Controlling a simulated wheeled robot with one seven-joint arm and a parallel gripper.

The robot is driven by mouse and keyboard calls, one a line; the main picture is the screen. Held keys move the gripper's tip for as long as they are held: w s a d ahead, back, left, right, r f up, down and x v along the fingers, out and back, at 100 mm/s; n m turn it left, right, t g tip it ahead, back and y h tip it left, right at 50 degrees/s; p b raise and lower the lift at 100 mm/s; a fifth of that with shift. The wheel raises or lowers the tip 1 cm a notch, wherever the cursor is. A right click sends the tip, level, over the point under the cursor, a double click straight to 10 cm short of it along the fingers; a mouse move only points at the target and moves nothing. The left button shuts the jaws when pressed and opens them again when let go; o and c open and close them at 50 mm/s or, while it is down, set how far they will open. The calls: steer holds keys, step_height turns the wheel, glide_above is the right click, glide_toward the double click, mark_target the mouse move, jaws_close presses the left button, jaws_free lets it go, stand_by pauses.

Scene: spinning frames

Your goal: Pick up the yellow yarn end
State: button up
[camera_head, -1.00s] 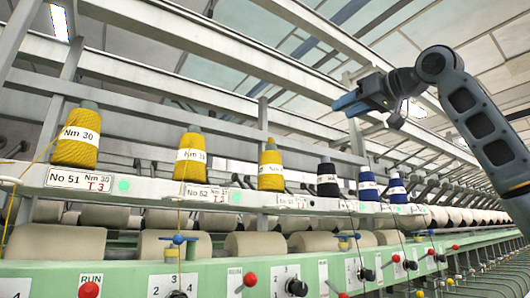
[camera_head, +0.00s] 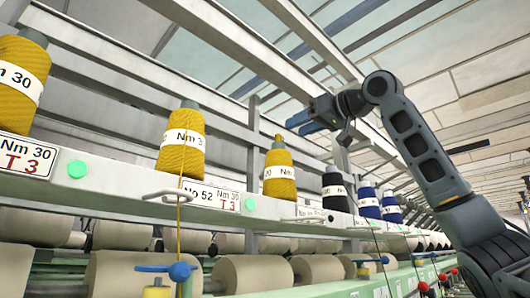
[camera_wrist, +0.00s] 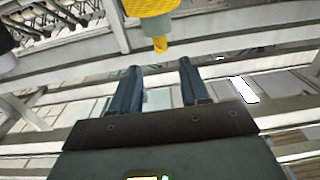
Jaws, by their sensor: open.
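The third yellow cone (camera_head: 279,172) stands on the rail, with a small orange-yellow tip (camera_head: 279,138) on its grey top; whether this is the yarn end I cannot tell. In the wrist view a yellow cone (camera_wrist: 150,7) hangs in at the top edge, and its yellow tip (camera_wrist: 160,45) points towards the gap between my fingers. My gripper (camera_head: 298,122) is open and empty, above and slightly right of the third cone in the head view. Its fingers (camera_wrist: 158,68) show apart in the wrist view. A yellow yarn strand (camera_head: 179,225) runs down before the second yellow cone (camera_head: 183,145).
Another yellow cone (camera_head: 20,80) is at far left. A black cone (camera_head: 335,192) and blue cones (camera_head: 368,203) stand to the right on the pale rail (camera_head: 110,185). Grey beams (camera_head: 200,82) run behind and above. Large beige rolls (camera_head: 250,275) lie below.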

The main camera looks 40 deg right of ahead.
mark_target(278, 135)
steer(key=shift+w+a+f+p, duration=0.1)
steer(key=shift+w+f+p, duration=0.1)
steer(key=shift+w, duration=1.1)
steer(key=shift+w+a+f+p, duration=0.1)
steer(key=shift+w+p, duration=0.1)
steer(key=shift+w, duration=1.15)
steer(key=shift+w+a+f+p, duration=0.1)
steer(key=shift+w+p, duration=0.1)
steer(key=shift+w, duration=1.1)
steer(key=shift+c, duration=0.3)
jaws_close()
